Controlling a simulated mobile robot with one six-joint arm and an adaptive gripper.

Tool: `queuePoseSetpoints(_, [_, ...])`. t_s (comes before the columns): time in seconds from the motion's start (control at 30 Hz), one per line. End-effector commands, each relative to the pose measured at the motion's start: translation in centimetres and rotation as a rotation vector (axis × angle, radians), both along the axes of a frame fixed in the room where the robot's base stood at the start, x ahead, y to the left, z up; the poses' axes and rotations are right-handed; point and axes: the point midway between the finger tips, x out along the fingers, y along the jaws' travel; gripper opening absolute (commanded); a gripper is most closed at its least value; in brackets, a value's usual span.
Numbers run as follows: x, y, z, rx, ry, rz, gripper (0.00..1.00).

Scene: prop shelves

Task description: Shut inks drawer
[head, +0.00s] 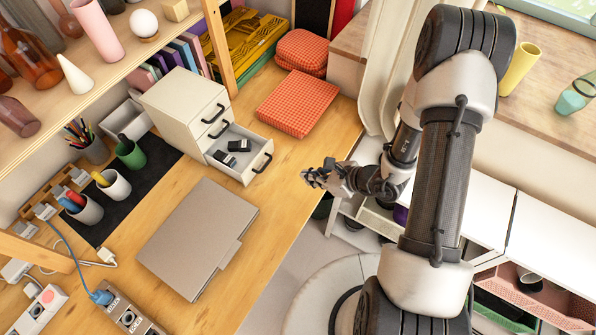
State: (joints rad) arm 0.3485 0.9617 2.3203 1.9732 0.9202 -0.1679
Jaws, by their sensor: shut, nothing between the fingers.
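A small white drawer unit (182,105) with dark handles stands on the wooden desk. Its bottom drawer (255,176) is pulled out towards the desk's front edge, and black ink bottles or small boxes (232,150) lie inside. The drawers above it look closed. No label can be read. My gripper (312,177) is shut and empty, to the right of the open drawer's handle and apart from it, around the desk's front edge.
A grey laptop or folder (198,238) lies on the desk in front of the unit. Red checked boxes (297,103) lie behind the drawer. Cups with pens (115,185) stand on a dark mat at left. A shelf (100,95) overhangs the left side.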

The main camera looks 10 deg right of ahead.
Motion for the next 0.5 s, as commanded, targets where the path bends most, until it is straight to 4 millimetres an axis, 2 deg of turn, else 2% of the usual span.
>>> queuePoseSetpoints(0.4, [3.7, 5.3, -5.6, 0.0, -0.001, 0.008, 0.0])
queuePoseSetpoints(0.47, [4.2, 6.0, -6.3, 0.0, -0.001, 0.008, 0.0])
queuePoseSetpoints(0.5, [4.7, 6.5, -5.9, 0.0, -0.005, 0.009, 0.0])
